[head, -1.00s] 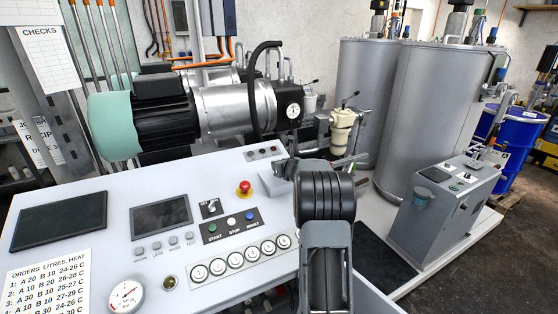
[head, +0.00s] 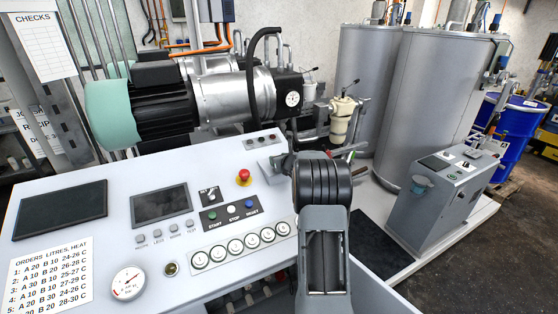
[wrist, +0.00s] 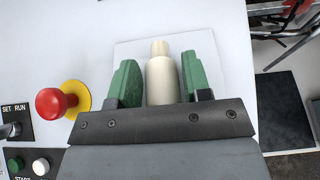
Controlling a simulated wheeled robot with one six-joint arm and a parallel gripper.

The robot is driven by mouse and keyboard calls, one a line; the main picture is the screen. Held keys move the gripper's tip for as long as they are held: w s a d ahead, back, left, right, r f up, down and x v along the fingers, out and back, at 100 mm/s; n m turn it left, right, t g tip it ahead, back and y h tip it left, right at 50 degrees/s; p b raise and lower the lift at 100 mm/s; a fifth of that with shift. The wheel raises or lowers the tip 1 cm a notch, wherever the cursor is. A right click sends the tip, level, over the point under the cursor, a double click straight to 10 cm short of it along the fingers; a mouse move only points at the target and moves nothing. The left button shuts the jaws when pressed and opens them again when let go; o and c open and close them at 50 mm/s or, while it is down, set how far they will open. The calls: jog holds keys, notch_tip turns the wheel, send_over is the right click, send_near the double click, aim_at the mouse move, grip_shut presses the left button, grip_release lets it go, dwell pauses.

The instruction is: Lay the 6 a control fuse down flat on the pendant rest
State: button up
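The control fuse is a cream, bottle-shaped piece (wrist: 163,80) with a narrower neck pointing away from me in the wrist view. It sits between the two green finger pads of my gripper (wrist: 162,75), which lie close along both its sides and appear shut on it. Behind it is a pale square plate (wrist: 126,52), seemingly the pendant rest, on the white panel. I cannot tell whether the fuse touches the plate.
The red stop button (head: 243,177) stands up left of my gripper and also shows in the wrist view (wrist: 55,103). The control panel (head: 110,165) carries switches and a gauge (head: 128,283). Grey tanks and a pedestal (head: 448,190) stand to the right.

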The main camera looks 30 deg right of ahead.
jog(key=o, duration=0.4)
jog(key=shift+c, duration=0.2)
jog(key=b+v, duration=0.3)
jog(key=v, duration=1)
jog(key=shift+s+b, duration=0.3)
jog(key=shift+s, duration=0.1)
jog(key=shift+r, duration=0.1)
